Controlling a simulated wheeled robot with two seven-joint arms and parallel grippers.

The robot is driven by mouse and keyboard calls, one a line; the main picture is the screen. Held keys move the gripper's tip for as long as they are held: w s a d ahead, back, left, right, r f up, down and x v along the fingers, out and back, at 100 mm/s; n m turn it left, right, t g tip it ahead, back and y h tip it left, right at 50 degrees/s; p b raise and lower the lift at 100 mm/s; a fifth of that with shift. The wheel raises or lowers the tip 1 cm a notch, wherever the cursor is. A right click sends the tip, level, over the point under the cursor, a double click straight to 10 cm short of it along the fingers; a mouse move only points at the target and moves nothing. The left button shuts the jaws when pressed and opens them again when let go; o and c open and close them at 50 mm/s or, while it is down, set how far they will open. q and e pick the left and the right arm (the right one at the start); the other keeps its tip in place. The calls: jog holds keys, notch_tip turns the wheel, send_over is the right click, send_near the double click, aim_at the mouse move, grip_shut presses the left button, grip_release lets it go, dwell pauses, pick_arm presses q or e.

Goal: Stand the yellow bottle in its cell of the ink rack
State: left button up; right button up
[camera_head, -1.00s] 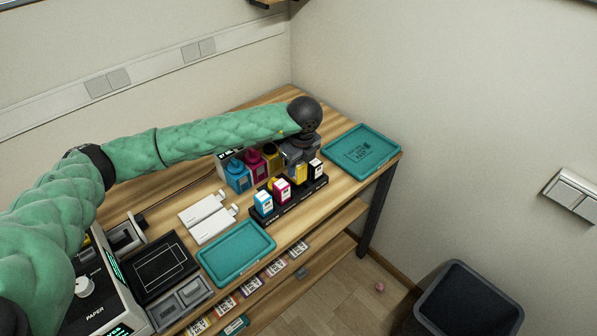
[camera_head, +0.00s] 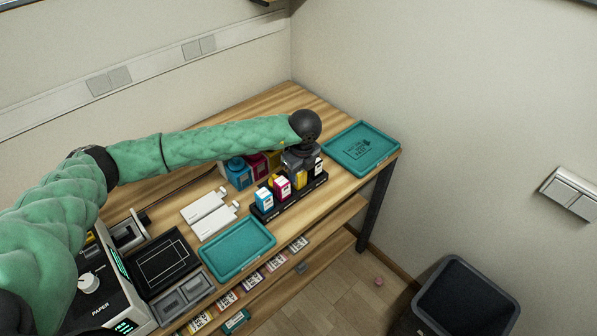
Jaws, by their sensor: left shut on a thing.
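The black ink rack (camera_head: 292,204) stands on the wooden table in the middle of the view. My left gripper (camera_head: 298,168) is over the rack's right half, pointing down and shut on the yellow bottle (camera_head: 299,180). Only part of this bottle shows under the gripper, between the magenta bottle (camera_head: 282,188) and the black-marked bottle (camera_head: 318,168). It looks upright at its cell, but whether its base touches the rack floor is hidden. The cyan bottle (camera_head: 264,199) stands in the rack's left end. My right gripper is not in view.
Larger ink bottles, a cyan one (camera_head: 238,174) among them, stand behind the rack, partly covered by my left arm. One teal tray (camera_head: 362,150) lies at right, another (camera_head: 237,250) at front. White flat items (camera_head: 207,212) lie left of the rack.

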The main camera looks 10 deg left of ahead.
pick_arm(q)
jog(key=o, duration=0.8)
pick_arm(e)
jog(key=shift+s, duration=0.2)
pick_arm(q)
jog(key=shift+r, duration=0.15)
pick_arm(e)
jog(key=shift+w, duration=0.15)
pick_arm(q)
jog(key=shift+r, duration=0.55)
notch_tip(320, 180, up, 11)
jog(key=d+b, duration=0.1)
jog(key=b, duration=0.2)
jog(key=shift+s, duration=0.45)
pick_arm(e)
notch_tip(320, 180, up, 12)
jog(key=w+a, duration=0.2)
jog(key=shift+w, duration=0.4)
pick_arm(q)
jog(key=shift+f, duration=0.15)
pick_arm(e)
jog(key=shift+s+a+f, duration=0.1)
